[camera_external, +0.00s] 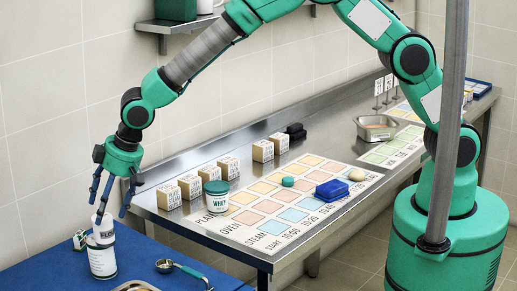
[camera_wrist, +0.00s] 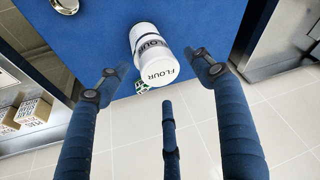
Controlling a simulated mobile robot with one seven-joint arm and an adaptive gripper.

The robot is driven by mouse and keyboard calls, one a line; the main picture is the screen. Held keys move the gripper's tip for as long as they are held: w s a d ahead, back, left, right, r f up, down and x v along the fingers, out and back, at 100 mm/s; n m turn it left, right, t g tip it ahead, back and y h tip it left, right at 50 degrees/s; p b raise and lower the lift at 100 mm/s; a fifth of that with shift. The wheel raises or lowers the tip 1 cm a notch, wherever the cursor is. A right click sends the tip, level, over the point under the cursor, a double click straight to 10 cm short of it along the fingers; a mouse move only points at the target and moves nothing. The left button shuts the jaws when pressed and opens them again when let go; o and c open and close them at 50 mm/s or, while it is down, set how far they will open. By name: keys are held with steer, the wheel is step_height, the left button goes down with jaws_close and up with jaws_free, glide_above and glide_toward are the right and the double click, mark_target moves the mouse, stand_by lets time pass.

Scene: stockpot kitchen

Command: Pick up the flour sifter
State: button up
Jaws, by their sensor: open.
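A white cylinder marked FLOUR (camera_external: 103,262) stands on the blue surface at the lower left. A smaller white piece, also lettered (camera_external: 104,231), sits tilted at its top. In the wrist view the white flour-marked vessel (camera_wrist: 161,72) shows its round top, with a second FLOUR label behind it. I cannot tell whether the two pieces are one sifter. My gripper (camera_external: 107,207) hangs over it, fingers pointing down. In the wrist view my gripper (camera_wrist: 157,80) is open, with fingers on both sides of the vessel and a third below, apparently apart from it.
A metal scoop with a green handle (camera_external: 180,270) lies right of the flour vessel, near a partly cut-off metal bowl (camera_external: 135,286). A small green-and-white item (camera_external: 80,240) lies behind. The steel counter holds a whey jar (camera_external: 216,195), labelled blocks (camera_external: 190,187) and a blue box (camera_external: 332,190).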

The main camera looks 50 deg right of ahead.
steer(key=shift+x, duration=2.25)
steer(key=shift+s, duration=0.1)
steer(key=shift+c, duration=0.5)
steer(key=c, duration=1.2)
steer(key=shift+r, duration=0.1)
steer(key=shift+r, duration=0.8)
step_height(320, 180, up, 2)
steer(key=s+d, duration=0.3)
steer(key=s, duration=0.1)
steer(key=s+d, duration=0.4)
steer(key=s+d+r, duration=0.1)
steer(key=s+d, duration=0.2)
steer(key=s, duration=0.1)
steer(key=shift+d+r, duration=0.1)
steer(key=shift+d, duration=0.2)
